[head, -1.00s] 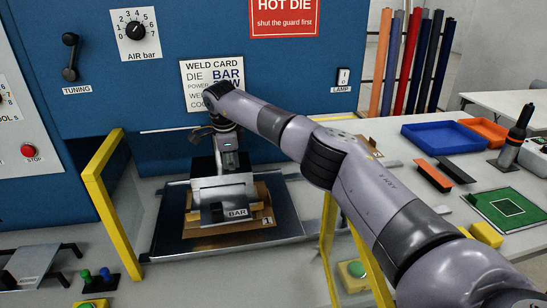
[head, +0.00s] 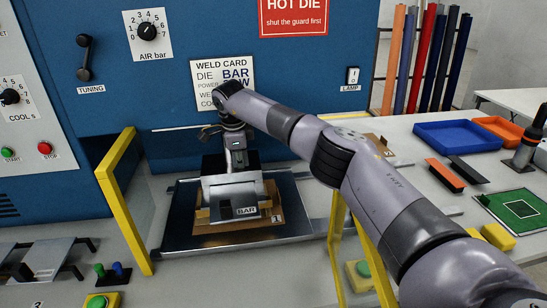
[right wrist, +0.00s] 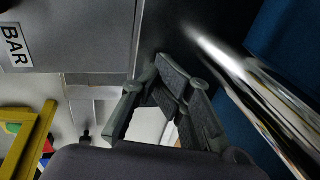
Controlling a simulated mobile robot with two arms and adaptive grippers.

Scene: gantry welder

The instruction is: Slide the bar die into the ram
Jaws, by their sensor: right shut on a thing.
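The bar die (head: 233,196) is a silver block with a BAR label on its front. In the head view it stands over a brown board marked 1 on the dark press bed (head: 190,238). My right gripper (head: 237,163) points down at the top of the die and is shut on it, though its fingertips are partly hidden. In the right wrist view the fingers (right wrist: 168,98) show beside the die's grey surface (right wrist: 85,35). A dark block (head: 213,166), perhaps the ram, shows behind the die; the fit between them is hidden. My left gripper is not in view.
A yellow guard post (head: 124,205) stands left of the bed and another yellow frame (head: 338,230) stands right. The blue machine panel (head: 300,80) rises behind. A blue tray (head: 458,148) and an orange tray (head: 500,128) lie on the right table.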

